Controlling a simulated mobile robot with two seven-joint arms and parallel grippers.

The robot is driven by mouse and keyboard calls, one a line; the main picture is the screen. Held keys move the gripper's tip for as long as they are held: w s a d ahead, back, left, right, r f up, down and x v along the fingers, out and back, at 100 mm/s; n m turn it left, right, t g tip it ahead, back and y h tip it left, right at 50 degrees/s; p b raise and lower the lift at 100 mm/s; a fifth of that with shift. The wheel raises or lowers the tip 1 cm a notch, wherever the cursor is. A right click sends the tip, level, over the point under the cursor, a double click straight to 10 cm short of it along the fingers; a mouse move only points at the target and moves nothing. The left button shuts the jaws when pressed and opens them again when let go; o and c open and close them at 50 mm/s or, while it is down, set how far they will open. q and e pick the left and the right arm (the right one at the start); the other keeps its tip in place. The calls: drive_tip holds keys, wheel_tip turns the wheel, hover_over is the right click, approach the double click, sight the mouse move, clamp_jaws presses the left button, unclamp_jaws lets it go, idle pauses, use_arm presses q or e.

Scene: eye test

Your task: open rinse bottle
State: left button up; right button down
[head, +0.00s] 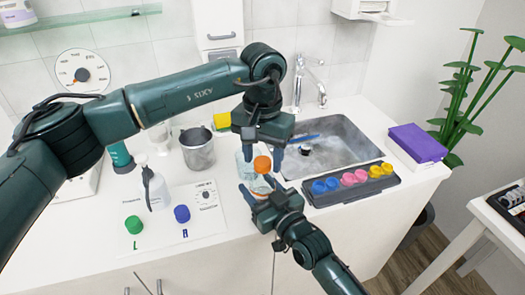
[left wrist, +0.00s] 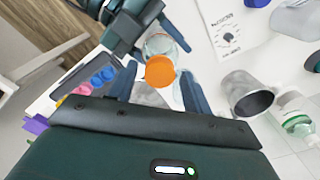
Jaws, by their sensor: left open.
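The rinse bottle (head: 243,170) is clear, with an orange cap (head: 262,164), and stands upright on the white counter in front of the sink. In the left wrist view the cap (left wrist: 160,71) hides part of the clear bottle body (left wrist: 160,45). My left gripper (head: 263,155) points down from above and is open, its blue fingers on either side of the cap with gaps in the left wrist view (left wrist: 158,76). My right gripper (head: 258,189) is at the lower bottle body from the front; whether its fingers press on the bottle is unclear.
A sink (head: 340,145) with a tap lies behind right. A dark tray (head: 350,187) of coloured cups stands right of the bottle, with a purple box (head: 417,143) beyond. A metal cup (head: 198,150) and a spray bottle (head: 155,188) stand left.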

use_arm(q)
drive_tip(key=c, duration=1)
drive_tip(key=n, duration=0.6)
drive_tip(key=shift+n, duration=0.4)
drive_tip(key=n, duration=0.6)
drive_tip(key=shift+r+n, duration=0.1)
drive_tip(key=shift+n, duration=0.2)
drive_tip(key=n, duration=1.4)
drive_tip(key=shift+n, duration=0.4)
drive_tip(key=n, duration=0.6)
drive_tip(key=shift+n, duration=0.3)
drive_tip(key=n, duration=1.2)
drive_tip(key=shift+n, duration=0.4)
drive_tip(key=n, duration=0.6)
drive_tip(key=shift+r, duration=0.1)
drive_tip(key=shift+n, duration=0.3)
drive_tip(key=shift+r, duration=0.1)
